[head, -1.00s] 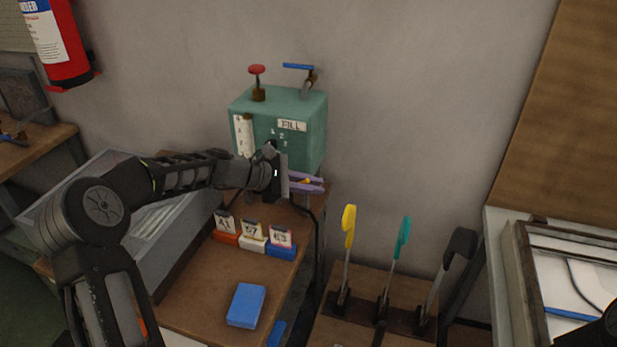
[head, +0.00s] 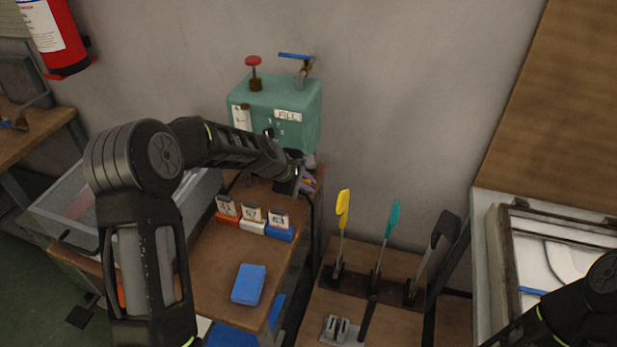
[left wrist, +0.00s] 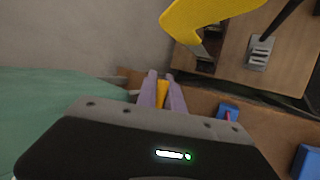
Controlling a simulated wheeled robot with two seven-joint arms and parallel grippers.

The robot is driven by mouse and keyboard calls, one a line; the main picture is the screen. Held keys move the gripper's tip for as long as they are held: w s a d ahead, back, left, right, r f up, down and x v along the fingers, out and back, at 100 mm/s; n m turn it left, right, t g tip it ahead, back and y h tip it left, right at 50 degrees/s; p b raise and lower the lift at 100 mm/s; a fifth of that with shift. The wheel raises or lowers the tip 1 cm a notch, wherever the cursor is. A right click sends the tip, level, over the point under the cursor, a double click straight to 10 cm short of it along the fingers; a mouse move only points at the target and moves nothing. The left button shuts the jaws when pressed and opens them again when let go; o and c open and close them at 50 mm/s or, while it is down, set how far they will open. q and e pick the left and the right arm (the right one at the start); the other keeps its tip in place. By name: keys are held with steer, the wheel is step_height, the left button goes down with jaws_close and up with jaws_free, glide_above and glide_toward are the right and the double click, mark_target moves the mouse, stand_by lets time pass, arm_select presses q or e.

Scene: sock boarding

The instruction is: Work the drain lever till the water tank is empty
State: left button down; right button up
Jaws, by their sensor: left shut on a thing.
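The green water tank (head: 275,115) stands against the wall at the back of the wooden bench, with a FILL label and a pale level gauge (head: 242,117) on its front. The gauge is partly hidden by my arm and too small to read. My left gripper (head: 307,182) is just below the tank's lower right front. In the left wrist view its purple fingers (left wrist: 162,93) are shut on an orange-yellow piece (left wrist: 162,92), which looks like the drain lever's handle. The lever's joint with the tank is hidden. My right gripper is out of view.
A red knob (head: 254,62) and a blue-handled tap (head: 295,56) top the tank. Numbered blocks (head: 253,220) and a blue block (head: 248,284) lie on the bench. Yellow (head: 343,203), teal (head: 392,218) and black (head: 445,228) levers stand to the right. A grey bin (head: 70,205) is left.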

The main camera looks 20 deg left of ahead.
arm_select(q)
steer(key=shift+a, duration=0.1)
steer(key=c, duration=1.5)
jaws_free()
steer(key=shift+b+v, duration=0.6)
steer(key=shift+v, duration=3.25)
